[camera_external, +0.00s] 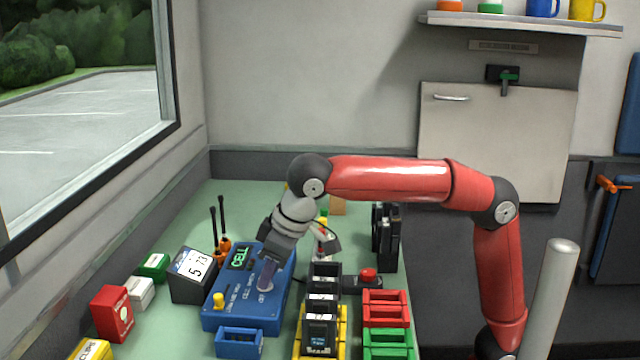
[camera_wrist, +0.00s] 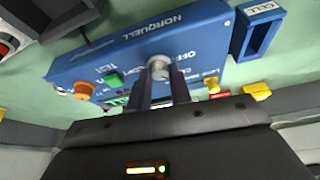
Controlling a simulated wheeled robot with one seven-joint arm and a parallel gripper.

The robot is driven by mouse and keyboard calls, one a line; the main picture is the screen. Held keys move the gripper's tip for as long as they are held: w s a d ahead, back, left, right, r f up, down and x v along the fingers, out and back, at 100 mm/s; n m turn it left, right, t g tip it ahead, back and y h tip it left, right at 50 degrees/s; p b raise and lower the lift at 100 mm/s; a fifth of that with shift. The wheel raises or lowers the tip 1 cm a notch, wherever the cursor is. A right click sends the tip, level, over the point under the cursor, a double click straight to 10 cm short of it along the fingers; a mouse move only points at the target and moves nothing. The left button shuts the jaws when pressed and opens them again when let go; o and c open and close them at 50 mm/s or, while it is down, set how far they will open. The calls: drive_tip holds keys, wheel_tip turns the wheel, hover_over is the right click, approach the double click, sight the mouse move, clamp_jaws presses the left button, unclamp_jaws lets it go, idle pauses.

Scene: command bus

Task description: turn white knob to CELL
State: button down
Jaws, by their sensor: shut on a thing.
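The blue radio box (camera_external: 232,312) stands on the green bench, with a lit green display (camera_external: 239,257) reading CELL. It also shows in the wrist view (camera_wrist: 100,66), marked NORQUELL, with labels such as OFF and TEST. The white knob (camera_wrist: 158,68) is on its face between my fingertips. My gripper (camera_external: 267,276) reaches down to the box face from above and is shut on the knob, as the wrist view also shows (camera_wrist: 159,82). In the external view my fingers mostly hide the knob, and its pointer direction cannot be read.
A small blue tray (camera_external: 239,343) is in front of the box. A dark box with a 5 73 display (camera_external: 192,278) stands left. Red (camera_external: 386,308) and green (camera_external: 390,344) trays and a red button (camera_external: 368,274) are right. An orange knob (camera_wrist: 84,90) is nearby.

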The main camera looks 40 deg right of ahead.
drive_tip(key=shift+m+t, duration=0.3)
drive_tip(key=shift+m, duration=0.4)
drive_tip(key=shift+h, duration=0.3)
drive_tip(key=c, duration=1.3)
unclamp_jaws()
drive_tip(key=v, duration=0.7)
drive_tip(key=shift+s+r, duration=0.15)
drive_tip(key=shift+r, duration=0.2)
